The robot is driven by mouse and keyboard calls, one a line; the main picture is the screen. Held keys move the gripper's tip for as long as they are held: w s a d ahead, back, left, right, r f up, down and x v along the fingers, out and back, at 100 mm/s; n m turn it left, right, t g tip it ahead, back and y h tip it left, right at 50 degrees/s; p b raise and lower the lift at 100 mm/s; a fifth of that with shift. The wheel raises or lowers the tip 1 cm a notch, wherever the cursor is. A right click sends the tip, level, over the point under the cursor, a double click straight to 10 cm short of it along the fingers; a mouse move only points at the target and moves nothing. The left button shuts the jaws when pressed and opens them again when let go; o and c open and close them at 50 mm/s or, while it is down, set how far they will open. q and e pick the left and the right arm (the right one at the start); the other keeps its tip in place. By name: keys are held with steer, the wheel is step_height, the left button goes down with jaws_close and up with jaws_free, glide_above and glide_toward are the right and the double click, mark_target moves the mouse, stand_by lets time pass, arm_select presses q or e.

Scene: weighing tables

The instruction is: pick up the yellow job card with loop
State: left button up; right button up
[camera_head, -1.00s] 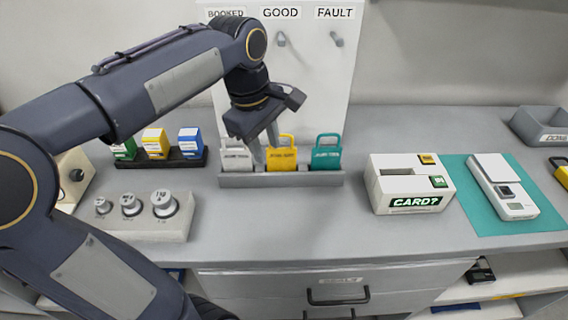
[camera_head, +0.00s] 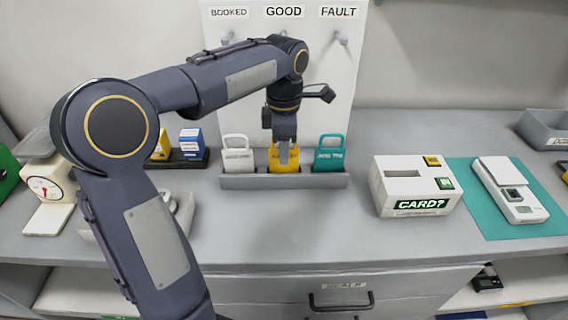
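The yellow job card (camera_head: 274,164) stands upright in the middle of a grey rack (camera_head: 237,182), between a white card (camera_head: 238,158) and a teal card (camera_head: 329,158), each with a loop on top. My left gripper (camera_head: 284,158) points down right at the yellow card and covers its loop and part of its face. Whether the fingers are around the loop or only in front of it, and how wide they are apart, I cannot tell. My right gripper is not in view.
A white box with a CARD? display (camera_head: 392,187) and a scale (camera_head: 511,187) on a teal mat (camera_head: 470,206) stand to the right. Behind the rack is a white board (camera_head: 335,68) with pegs. A dial scale (camera_head: 45,188) stands at the left. Table front of the rack is clear.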

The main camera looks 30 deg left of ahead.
arm_select(q)
steer(key=shift+f, duration=0.3)
jaws_close()
